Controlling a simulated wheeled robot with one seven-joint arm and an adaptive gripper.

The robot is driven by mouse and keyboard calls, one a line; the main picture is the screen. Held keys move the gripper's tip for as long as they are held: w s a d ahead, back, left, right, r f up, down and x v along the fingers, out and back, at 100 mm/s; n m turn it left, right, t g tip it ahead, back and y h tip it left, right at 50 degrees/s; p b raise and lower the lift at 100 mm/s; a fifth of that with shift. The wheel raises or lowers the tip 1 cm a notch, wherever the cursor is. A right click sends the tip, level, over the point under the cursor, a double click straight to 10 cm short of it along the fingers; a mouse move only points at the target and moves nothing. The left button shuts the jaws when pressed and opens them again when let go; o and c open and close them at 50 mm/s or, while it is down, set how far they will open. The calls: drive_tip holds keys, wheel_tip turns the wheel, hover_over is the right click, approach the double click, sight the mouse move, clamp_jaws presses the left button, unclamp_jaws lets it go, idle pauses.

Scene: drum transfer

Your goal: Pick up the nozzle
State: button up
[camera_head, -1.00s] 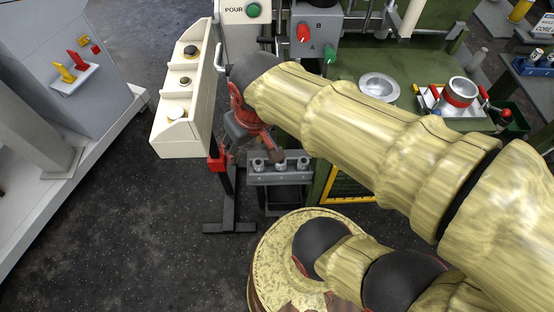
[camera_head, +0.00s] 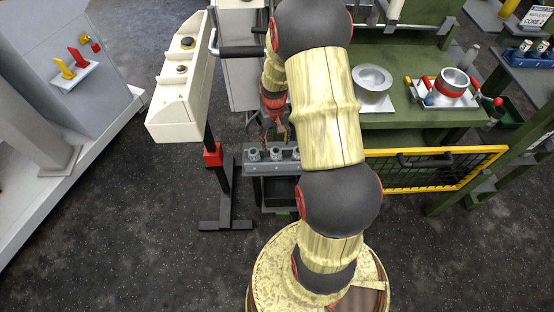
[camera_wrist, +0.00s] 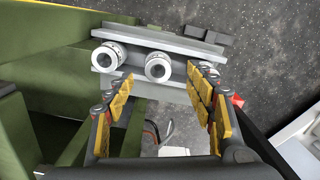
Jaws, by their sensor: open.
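Several short grey metal nozzles stand in a row on a grey rack (camera_head: 262,169) in the head view, including a left one (camera_head: 253,155) and a middle one (camera_head: 277,154). Which is the task's nozzle, I cannot tell. In the wrist view, two pale ringed nozzles show end-on, one left (camera_wrist: 110,57) and one near the centre (camera_wrist: 158,67), on the rack (camera_wrist: 185,45). My gripper (camera_wrist: 160,82) is open and empty, its yellow-padded fingers on either side of the central nozzle's line. In the head view my gripper (camera_head: 276,128) is just above the rack, partly hidden by my arm.
A cream button box (camera_head: 180,90) on a black stand is left of the rack. A green bench (camera_head: 400,118) with a metal bowl (camera_head: 372,84) and a clamped pot (camera_head: 454,83) is to the right. A yellow-framed mesh gate (camera_head: 430,170) hangs below it.

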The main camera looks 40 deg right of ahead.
sight(276, 151)
drive_tip(key=shift+w+d+f+b, duration=0.15)
drive_tip(key=shift+f+b, duration=0.1)
drive_tip(key=shift+f, duration=0.35)
drive_tip(key=shift+w+d+f+b, duration=0.1)
drive_tip(key=shift+f+b, duration=0.1)
drive_tip(key=shift+f, duration=0.4)
drive_tip(key=f, duration=0.1)
drive_tip(key=f+b, duration=0.1)
drive_tip(key=f, duration=0.1)
drive_tip(key=f+b, duration=0.1)
drive_tip(key=shift+s+f, duration=0.25)
drive_tip(key=shift+f+b, duration=0.4)
drive_tip(key=shift+f, duration=0.05)
drive_tip(key=shift+r, duration=0.1)
drive_tip(key=shift+c, duration=1.4)
drive_tip(key=c, duration=1.1)
drive_tip(key=shift+c, duration=0.3)
